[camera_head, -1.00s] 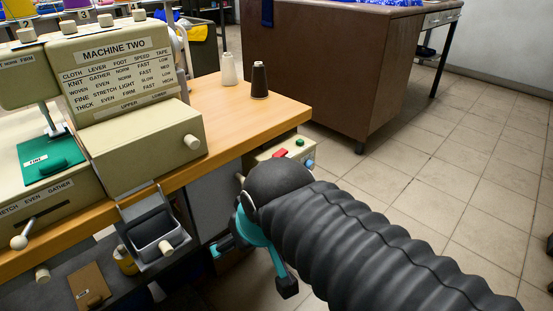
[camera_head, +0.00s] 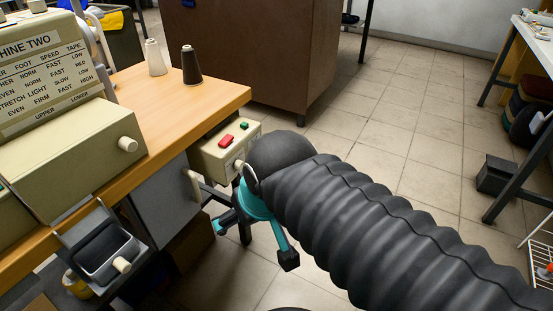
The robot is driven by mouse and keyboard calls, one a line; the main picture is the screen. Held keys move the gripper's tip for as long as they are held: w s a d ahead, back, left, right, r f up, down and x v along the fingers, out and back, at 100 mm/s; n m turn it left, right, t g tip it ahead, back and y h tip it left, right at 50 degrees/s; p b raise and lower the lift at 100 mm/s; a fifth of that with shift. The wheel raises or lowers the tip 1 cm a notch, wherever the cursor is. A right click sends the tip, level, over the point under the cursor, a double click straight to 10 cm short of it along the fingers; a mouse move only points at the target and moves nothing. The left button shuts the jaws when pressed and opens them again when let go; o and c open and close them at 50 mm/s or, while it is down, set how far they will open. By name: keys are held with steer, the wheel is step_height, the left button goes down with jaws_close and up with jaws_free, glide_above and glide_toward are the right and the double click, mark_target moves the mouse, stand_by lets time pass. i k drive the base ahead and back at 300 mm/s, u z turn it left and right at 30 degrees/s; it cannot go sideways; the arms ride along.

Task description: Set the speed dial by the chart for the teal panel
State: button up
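The chart (camera_head: 45,80) is on the cream machine front at the left edge, cut off on its left side. Its visible columns are headed LEVER in part, FOOT, SPEED and TAPE. A cream control box (camera_head: 225,148) with a red button (camera_head: 226,140) and a green button (camera_head: 244,126) hangs at the table's right end. I cannot make out a marked speed dial on it; my arm hides part of its right side. The teal panel is out of view. My gripper (camera_head: 256,243) hangs below and in front of the box, teal and black fingers spread apart, with nothing visible between them.
The wooden table (camera_head: 190,110) carries a white cone (camera_head: 155,57) and a dark cone (camera_head: 191,65). A cream knob (camera_head: 128,144) sticks out of the machine's lower housing. A grey tray (camera_head: 100,250) hangs below the table edge. A brown cabinet (camera_head: 265,50) stands behind; tiled floor is open at right.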

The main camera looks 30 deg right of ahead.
mark_target(237, 165)
steer(key=z, duration=1.65)
steer(key=k, duration=0.75)
steer(key=u, duration=1.3)
steer(key=i, duration=0.55)
steer(key=u, duration=0.05)
